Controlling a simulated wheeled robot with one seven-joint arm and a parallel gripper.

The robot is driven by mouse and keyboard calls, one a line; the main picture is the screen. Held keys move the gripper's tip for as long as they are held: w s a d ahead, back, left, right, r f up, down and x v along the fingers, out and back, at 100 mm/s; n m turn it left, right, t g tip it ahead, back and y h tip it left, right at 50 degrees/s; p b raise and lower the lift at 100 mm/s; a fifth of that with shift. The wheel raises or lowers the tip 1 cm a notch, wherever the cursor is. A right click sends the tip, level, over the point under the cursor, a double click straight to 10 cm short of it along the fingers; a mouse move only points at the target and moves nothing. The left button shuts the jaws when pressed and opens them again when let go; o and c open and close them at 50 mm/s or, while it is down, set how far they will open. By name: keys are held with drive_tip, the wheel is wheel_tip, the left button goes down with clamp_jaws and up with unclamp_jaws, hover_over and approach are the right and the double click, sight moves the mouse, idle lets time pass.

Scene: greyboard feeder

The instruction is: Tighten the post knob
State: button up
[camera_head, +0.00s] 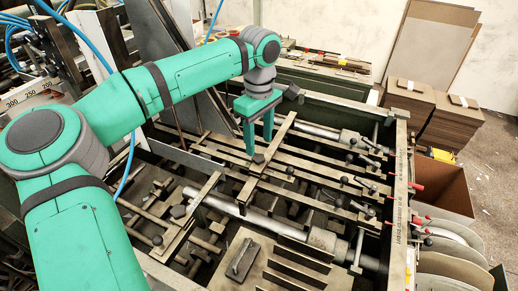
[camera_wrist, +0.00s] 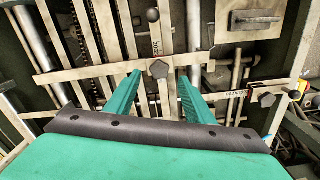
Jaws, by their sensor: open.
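The dark, many-sided post knob (camera_head: 259,158) sits on a metal crossbar in the feeder, just below my gripper. In the wrist view the knob (camera_wrist: 159,69) shows between the two green fingertips, with a gap on each side. My gripper (camera_head: 258,150) points down with its fingers spread, and it also shows in the wrist view (camera_wrist: 160,78). It is open and holds nothing. The post under the knob is hidden. I cannot tell exactly how far the fingertips are above or around the knob.
Several similar dark knobs (camera_head: 178,211) sit on nearby bars. A metal plate with a handle (camera_head: 242,258) lies at the front. Red-tipped levers line the frame's right rail (camera_head: 399,190). Stacked boards (camera_head: 410,101) and a brown box (camera_head: 446,187) stand on the right.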

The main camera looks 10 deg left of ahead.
sight(259, 158)
drive_tip(key=shift+r, duration=2.8)
